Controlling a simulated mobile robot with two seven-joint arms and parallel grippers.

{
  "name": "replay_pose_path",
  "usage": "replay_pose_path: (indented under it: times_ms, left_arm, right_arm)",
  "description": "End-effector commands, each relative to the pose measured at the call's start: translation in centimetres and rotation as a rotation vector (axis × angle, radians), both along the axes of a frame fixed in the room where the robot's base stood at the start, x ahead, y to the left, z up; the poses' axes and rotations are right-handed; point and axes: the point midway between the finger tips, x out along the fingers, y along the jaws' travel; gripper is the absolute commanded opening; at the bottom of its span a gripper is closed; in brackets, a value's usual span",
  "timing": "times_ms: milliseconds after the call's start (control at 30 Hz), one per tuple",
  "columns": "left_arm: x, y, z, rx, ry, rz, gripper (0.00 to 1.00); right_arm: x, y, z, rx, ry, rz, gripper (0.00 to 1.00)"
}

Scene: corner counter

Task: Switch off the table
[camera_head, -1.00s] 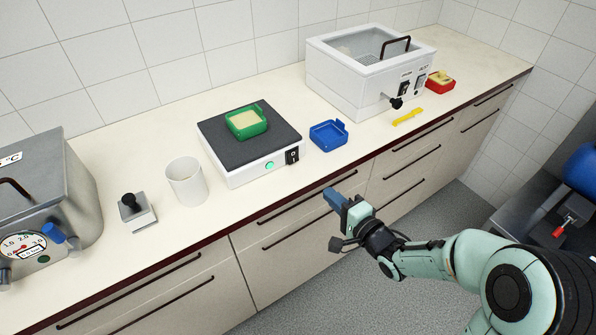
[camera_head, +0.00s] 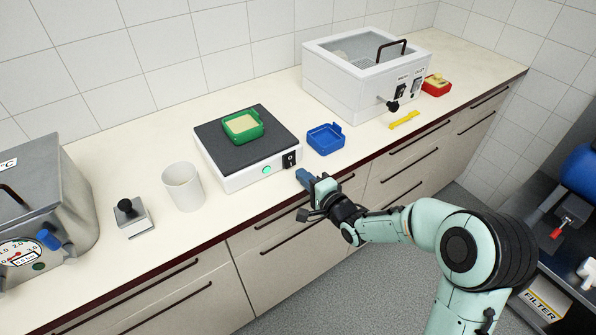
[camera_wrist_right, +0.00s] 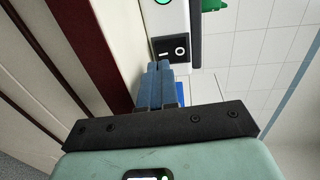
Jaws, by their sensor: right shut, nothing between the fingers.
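The table is a white box with a dark grey top (camera_head: 222,155) on the counter. Its front has a lit green round light (camera_head: 267,170) and a black rocker switch (camera_head: 289,160) marked with a line and a circle. The switch also shows in the right wrist view (camera_wrist_right: 170,49), just beyond the fingertips. My right gripper (camera_head: 302,174) is shut and empty, its blue fingertips just in front of and slightly below the switch. In the right wrist view its fingers (camera_wrist_right: 158,66) point at the switch; whether they touch it I cannot tell. My left gripper is not in view.
A green tray (camera_head: 243,127) with pale contents sits on the table's top. A blue tray (camera_head: 325,139) lies close right of the switch. A white bath (camera_head: 350,85) stands behind right. The counter's front edge runs under my arm.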

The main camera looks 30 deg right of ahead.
Motion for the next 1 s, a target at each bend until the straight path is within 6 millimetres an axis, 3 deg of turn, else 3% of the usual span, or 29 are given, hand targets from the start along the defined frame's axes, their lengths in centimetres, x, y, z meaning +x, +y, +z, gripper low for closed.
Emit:
replay_pose_path:
  times_ms: [100,300,1000]
  left_arm:
    - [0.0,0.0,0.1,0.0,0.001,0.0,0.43]
    - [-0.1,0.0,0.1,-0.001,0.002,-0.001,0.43]
    - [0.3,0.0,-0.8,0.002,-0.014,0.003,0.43]
  right_arm:
    - [1.7,0.2,-0.2,0.001,0.0,0.002,0.0]
    - [3.0,0.2,-0.3,0.0,-0.001,0.0,0.0]
    - [3.5,0.3,-0.5,0.002,-0.037,0.0,0.0]
